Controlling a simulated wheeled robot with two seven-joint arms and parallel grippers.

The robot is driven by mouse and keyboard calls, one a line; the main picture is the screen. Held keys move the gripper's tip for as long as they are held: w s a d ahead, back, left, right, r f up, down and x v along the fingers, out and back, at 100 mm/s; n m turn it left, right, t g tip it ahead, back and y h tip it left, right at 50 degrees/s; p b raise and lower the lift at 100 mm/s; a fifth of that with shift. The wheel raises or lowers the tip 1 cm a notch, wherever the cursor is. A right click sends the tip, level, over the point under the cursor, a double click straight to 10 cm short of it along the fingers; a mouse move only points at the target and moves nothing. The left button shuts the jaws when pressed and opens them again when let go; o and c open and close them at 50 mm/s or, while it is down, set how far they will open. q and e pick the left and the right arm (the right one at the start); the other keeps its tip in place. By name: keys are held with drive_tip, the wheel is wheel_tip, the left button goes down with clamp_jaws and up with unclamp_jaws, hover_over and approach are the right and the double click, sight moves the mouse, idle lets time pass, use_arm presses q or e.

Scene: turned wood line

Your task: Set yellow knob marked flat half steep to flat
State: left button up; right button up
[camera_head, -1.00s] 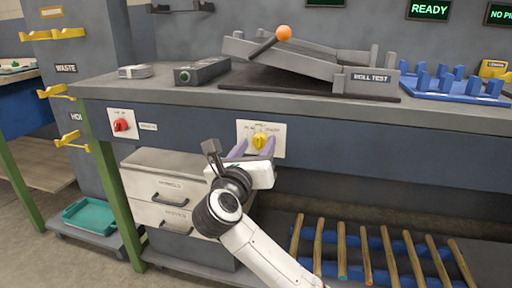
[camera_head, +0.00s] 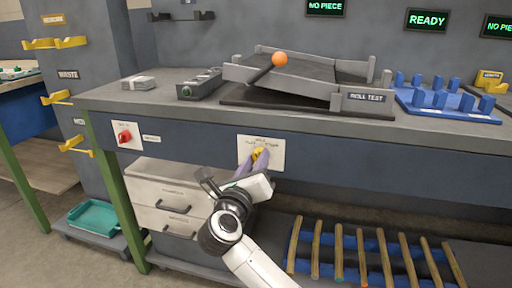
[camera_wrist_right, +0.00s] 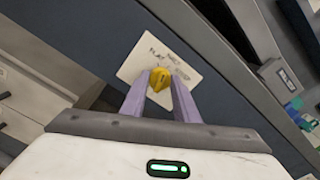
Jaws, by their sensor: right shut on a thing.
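The yellow knob (camera_head: 260,154) sits on a white label plate (camera_head: 275,162) on the front of the bench. My right gripper (camera_head: 257,159) is shut on the knob, its two purple fingers on either side. In the right wrist view the knob (camera_wrist_right: 160,78) shows between the fingertips, and the plate looks tilted. My left gripper is not in view.
A red knob (camera_head: 125,136) on its own plate is to the left. Above, a tilted ramp (camera_head: 290,68) with an orange ball (camera_head: 279,59) stands on the bench. Drawers (camera_head: 160,195) and a rack of wooden rods (camera_head: 375,255) are below.

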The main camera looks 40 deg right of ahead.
drive_tip(key=n+p, duration=0.2)
drive_tip(key=p, duration=0.2)
drive_tip(key=shift+r+n, duration=0.2)
drive_tip(key=shift+n, duration=0.2)
drive_tip(key=shift+n+p, duration=0.3)
drive_tip(key=shift+p, duration=0.25)
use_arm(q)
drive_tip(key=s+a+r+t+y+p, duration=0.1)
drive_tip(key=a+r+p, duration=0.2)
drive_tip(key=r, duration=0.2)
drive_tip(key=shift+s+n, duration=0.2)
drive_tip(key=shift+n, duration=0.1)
use_arm(e)
drive_tip(key=shift+f+n, duration=0.25)
drive_tip(key=shift+n, duration=0.85)
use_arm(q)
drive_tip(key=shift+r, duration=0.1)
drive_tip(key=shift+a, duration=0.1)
use_arm(e)
drive_tip(key=shift+f, duration=0.1)
drive_tip(key=o, duration=1.1)
drive_tip(key=shift+c, duration=0.2)
drive_tip(key=shift+a, duration=0.15)
